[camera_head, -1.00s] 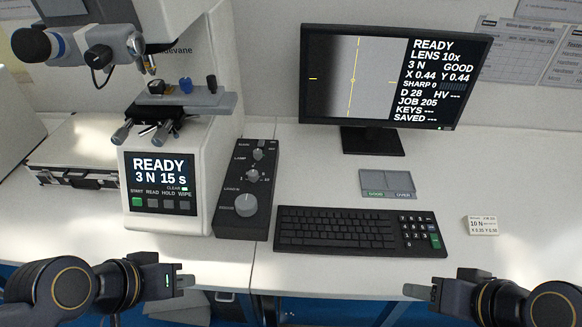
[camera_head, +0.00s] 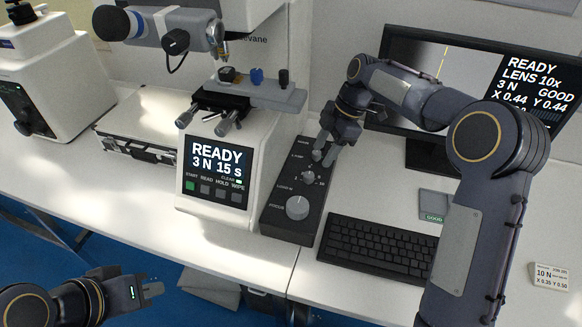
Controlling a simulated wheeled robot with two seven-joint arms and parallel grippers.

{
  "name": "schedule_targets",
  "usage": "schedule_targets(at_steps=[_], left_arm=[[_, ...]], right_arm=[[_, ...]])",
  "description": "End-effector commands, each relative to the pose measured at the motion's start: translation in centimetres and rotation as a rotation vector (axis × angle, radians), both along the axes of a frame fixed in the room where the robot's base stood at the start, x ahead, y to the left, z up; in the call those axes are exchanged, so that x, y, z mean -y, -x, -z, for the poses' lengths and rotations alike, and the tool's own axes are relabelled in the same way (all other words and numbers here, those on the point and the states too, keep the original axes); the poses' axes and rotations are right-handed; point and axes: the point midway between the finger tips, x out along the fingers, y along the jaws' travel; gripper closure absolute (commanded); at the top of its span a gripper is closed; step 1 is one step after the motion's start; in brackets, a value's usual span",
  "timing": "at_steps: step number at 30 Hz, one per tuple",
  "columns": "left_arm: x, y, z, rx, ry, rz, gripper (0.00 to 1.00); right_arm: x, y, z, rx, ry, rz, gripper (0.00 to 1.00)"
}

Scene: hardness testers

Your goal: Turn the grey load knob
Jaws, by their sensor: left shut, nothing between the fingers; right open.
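The black control box (camera_head: 290,215) stands right of the tester and carries several grey knobs. A large round knob (camera_head: 297,207) is at its near end, and a smaller knob (camera_head: 308,177) with marks around it is in the middle. The labels are too small to read surely, so I cannot tell which is the load knob. My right gripper (camera_head: 325,153) is open, pointing down over the box's far end, just beyond the middle knob. It partly hides the upper knob; contact cannot be told. My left gripper (camera_head: 152,287) is shut and empty, low at the left.
The tester (camera_head: 225,165) reads READY, 3 N, 15 s. A keyboard (camera_head: 375,248) lies right of the box. My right arm partly covers the monitor (camera_head: 400,45). A case (camera_head: 140,130) and another machine (camera_head: 45,80) stand at the left. The white bench front is clear.

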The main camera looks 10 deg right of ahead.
Motion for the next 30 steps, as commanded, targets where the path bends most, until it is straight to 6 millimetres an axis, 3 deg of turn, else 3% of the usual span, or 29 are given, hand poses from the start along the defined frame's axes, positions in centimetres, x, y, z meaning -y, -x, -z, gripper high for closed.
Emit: schedule_targets(at_steps=[16,28,30], left_arm=[[0.0,0.0,-0.2,0.000,0.000,0.000,1.00],[0.0,0.0,-0.3,0.000,0.000,0.000,1.00],[0.0,0.0,-0.3,0.000,0.000,0.000,1.00]], right_arm=[[-2.8,0.3,6.6,0.001,-0.001,-0.018,0.52],[-3.1,0.4,7.5,0.003,-0.002,-0.017,0.52],[-3.1,0.4,7.4,0.003,-0.002,-0.017,0.62]])
